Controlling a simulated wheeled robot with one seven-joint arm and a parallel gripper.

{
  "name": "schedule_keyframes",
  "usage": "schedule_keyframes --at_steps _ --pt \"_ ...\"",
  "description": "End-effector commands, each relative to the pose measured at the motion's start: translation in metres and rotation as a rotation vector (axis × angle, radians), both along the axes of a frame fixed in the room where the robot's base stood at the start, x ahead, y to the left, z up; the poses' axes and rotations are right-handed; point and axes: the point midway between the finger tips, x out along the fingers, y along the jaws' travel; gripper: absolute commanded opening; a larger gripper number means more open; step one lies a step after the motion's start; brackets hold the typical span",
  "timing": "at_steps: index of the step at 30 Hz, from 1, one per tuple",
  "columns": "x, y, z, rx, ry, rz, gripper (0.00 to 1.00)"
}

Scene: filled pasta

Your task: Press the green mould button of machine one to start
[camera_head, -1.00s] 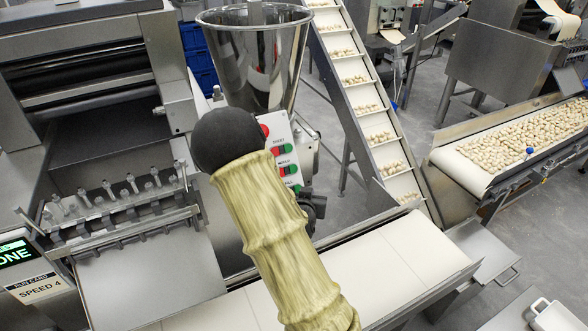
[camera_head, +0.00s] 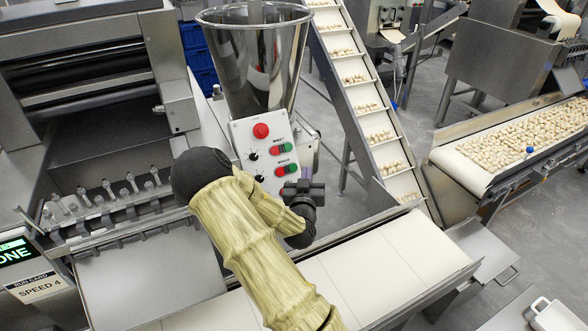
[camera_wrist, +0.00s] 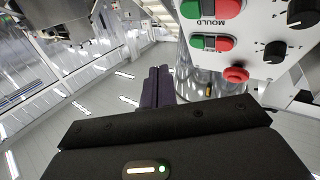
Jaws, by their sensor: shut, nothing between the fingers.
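The control panel (camera_head: 265,150) of the machine under the steel hopper faces me. Its green mould button (camera_head: 291,168) sits at the right of the lower button row, beside a red one (camera_head: 280,171). In the wrist view, turned upside down, the green mould button (camera_wrist: 190,8) shows at the top edge next to the MOULD label (camera_wrist: 207,22). My gripper (camera_head: 303,188) is shut and empty, just below and right of the mould row. Its closed fingers (camera_wrist: 158,78) are left of and below the green button in the wrist view, apart from it. The panel's lower corner is hidden.
A red round button (camera_head: 261,131) and a red-green sheet pair (camera_head: 282,148) sit above the mould row. The steel hopper (camera_head: 253,60) rises behind the panel. An inclined conveyor (camera_head: 372,110) is to the right, and a flat belt (camera_head: 390,255) runs below my arm.

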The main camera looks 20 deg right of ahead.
Motion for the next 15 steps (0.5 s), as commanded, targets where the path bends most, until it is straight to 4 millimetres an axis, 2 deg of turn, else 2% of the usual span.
schedule_keyframes --at_steps 15 --pt "0.052 0.002 -0.035 0.001 -0.002 0.000 0.00"
